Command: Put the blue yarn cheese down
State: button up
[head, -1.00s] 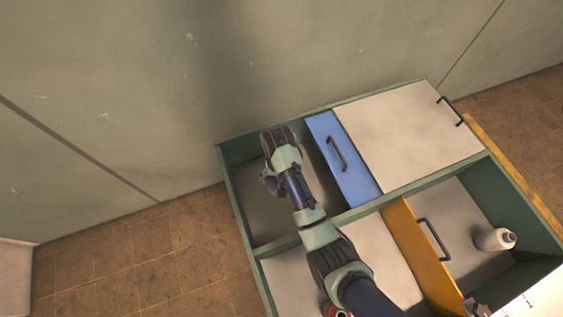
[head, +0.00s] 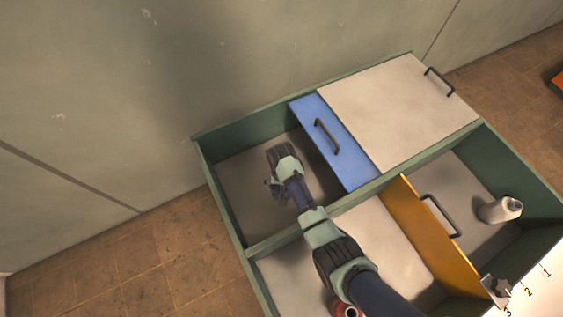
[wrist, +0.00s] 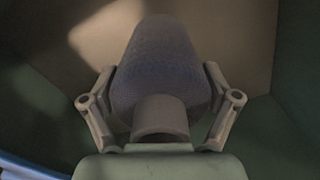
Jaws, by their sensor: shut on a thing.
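The blue yarn cheese (wrist: 160,62) fills the middle of the wrist view, a dark bluish tapered bobbin with a pale tube end (wrist: 160,115) towards the camera. My gripper (wrist: 160,85) has one finger on each side and is shut on it. In the head view my gripper (head: 276,187) is inside the open back-left compartment (head: 232,192) of the green-walled box. The cheese is hidden there behind my gripper and arm. I cannot tell whether it touches the compartment floor.
A blue panel (head: 345,160) with a black handle borders the compartment on the right, beside a pale lid (head: 400,105). An orange panel (head: 425,230) and a white bobbin (head: 500,209) are in front right. A red item (head: 346,310) is partly hidden by my arm.

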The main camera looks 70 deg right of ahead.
jog(key=shift+f+b, duration=1.2)
jog(key=shift+f, duration=1.05)
jog(key=shift+f, duration=0.1)
jog(key=o, duration=1.3)
notch_tip(320, 180, up, 12)
jog(key=p, duration=0.6)
jog(key=shift+p, duration=0.3)
